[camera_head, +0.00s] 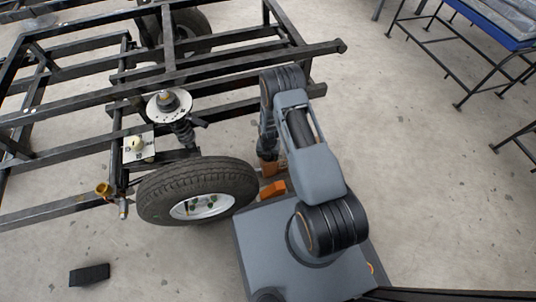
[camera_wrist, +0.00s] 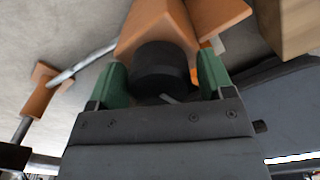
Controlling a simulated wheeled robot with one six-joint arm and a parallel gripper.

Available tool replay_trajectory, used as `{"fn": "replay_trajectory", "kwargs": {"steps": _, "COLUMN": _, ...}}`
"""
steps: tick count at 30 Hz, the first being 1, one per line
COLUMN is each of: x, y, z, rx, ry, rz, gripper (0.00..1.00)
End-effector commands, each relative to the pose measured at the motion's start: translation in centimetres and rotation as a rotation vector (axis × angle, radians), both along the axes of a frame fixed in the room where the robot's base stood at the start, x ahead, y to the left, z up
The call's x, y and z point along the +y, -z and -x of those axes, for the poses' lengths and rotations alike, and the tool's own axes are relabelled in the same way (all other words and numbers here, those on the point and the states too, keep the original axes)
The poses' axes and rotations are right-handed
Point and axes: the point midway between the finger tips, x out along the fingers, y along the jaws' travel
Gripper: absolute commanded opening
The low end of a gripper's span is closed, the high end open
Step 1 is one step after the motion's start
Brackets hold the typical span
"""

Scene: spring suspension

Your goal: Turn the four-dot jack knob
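In the wrist view a black round knob (camera_wrist: 160,66) sits against an orange jack part (camera_wrist: 155,22). My gripper (camera_wrist: 163,80) has its two green fingers on either side of the knob, with narrow gaps that look clear of it. I cannot tell whether a finger touches it. No dots can be made out on the knob. In the head view orange jack parts (camera_head: 273,188) lie between the tire and my base. There my gripper and the knob are largely hidden by my arm and too small to make out.
The tire (camera_head: 197,190) stands just left of the orange parts. The black steel frame (camera_head: 215,75) spans behind, with a spring strut (camera_head: 182,130). The wrist view shows a metal rod (camera_wrist: 80,62), another orange piece (camera_wrist: 42,90) and a tan block (camera_wrist: 290,22) close by.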

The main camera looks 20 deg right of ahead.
Motion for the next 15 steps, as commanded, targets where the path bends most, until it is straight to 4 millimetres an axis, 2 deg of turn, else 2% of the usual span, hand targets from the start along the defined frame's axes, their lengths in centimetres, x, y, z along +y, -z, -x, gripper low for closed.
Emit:
{"fn": "replay_trajectory", "kwargs": {"steps": 3, "x": 0.1, "y": 0.0, "z": 0.0, "rx": 0.0, "ry": -0.001, "rz": 0.0, "gripper": 0.84}}
{"fn": "replay_trajectory", "kwargs": {"steps": 10, "x": 0.1, "y": -0.1, "z": 0.0, "rx": -0.001, "ry": -0.001, "rz": 0.0, "gripper": 0.84}}
{"fn": "replay_trajectory", "kwargs": {"steps": 15, "x": 0.0, "y": -1.9, "z": 0.0, "rx": -0.001, "ry": 0.0, "rz": 0.0, "gripper": 0.84}}
